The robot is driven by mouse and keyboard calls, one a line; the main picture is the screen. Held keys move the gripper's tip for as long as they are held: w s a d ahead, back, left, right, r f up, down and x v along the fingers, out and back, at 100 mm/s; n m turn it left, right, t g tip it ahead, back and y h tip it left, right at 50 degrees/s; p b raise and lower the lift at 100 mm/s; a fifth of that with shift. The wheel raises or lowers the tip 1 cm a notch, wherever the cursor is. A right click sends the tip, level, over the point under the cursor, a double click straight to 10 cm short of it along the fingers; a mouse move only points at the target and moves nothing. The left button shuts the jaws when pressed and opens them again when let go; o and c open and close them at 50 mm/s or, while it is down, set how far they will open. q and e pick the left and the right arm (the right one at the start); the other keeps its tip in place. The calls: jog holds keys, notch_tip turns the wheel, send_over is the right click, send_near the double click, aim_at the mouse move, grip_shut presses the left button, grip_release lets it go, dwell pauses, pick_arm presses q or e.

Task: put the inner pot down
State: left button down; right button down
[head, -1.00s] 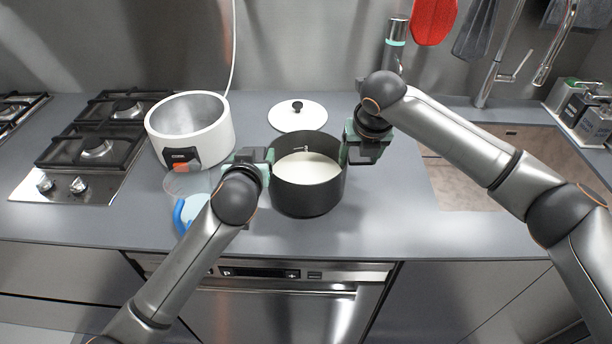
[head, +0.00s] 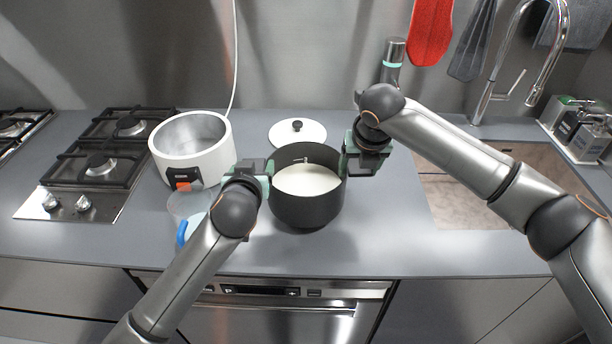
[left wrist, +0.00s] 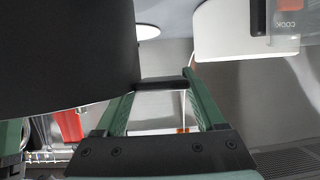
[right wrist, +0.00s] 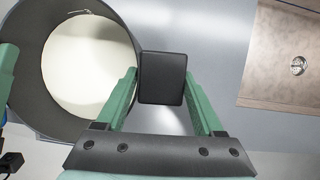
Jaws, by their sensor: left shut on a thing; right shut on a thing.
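The inner pot (head: 308,208) is a dark, deep round pot with white contents, upright over the counter in front of the white rice cooker and the lid. My left gripper (head: 262,176) is shut on its left side; the left wrist view shows the fingers (left wrist: 160,88) on a black handle beside the pot wall. My right gripper (head: 350,160) is shut on the opposite side, and the right wrist view shows its fingers (right wrist: 162,82) around a black handle. The pot's underside is hidden, so I cannot tell whether it touches the counter (head: 400,235).
The white cooker (head: 205,165) stands open at left, beside the gas hob (head: 100,165). A round lid (head: 315,132) with a black knob lies behind the pot. A clear cup (head: 182,205) and a blue-handled item (head: 182,232) are near my left arm. The sink (head: 465,205) is right.

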pick_arm(q)
jog(key=shift+s+a+r, duration=0.1)
jog(key=shift+s+a, duration=0.05)
pick_arm(e)
jog(key=shift+s+d+r, duration=0.1)
jog(key=shift+r, duration=0.05)
